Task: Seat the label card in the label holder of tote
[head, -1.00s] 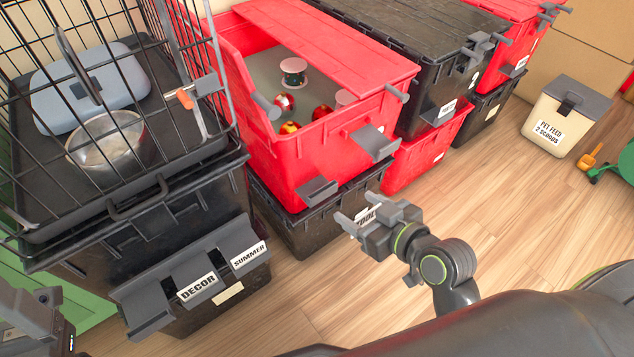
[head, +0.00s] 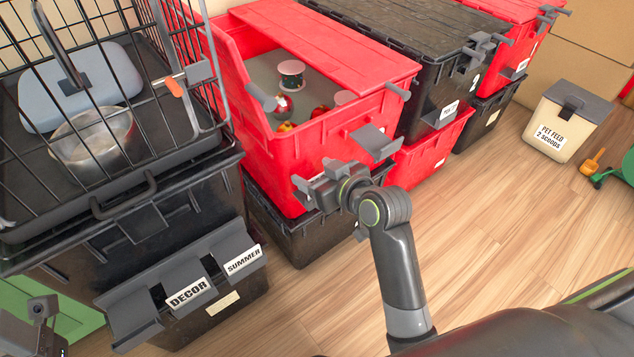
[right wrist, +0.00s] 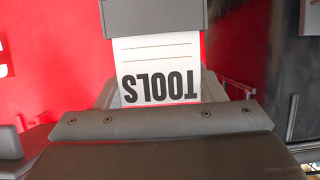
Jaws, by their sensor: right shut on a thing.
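The label card (right wrist: 158,75), white with "TOOLS" upside down in the right wrist view, is in my right gripper (head: 322,182). The gripper is shut on its near edge, and its grey jaw (right wrist: 160,122) crosses the bottom of that view. The card's far edge is hidden at a grey label holder (right wrist: 152,15); I cannot tell how deep it sits. In the head view the gripper is at the lower front of the open red tote (head: 270,145), over that holder's place, and the card is hidden. A grey part of my left gripper (head: 40,308) shows at the lower left; its jaws are unclear.
A black tote (head: 210,290) at left bears "DECOR" and "SUMMER" cards, with a wire crate (head: 125,205) above it. Another black tote (head: 300,240) stands under the red one. More stacked totes stand behind. A pet feed bin (head: 560,120) is at right. The wooden floor (head: 490,230) in front is clear.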

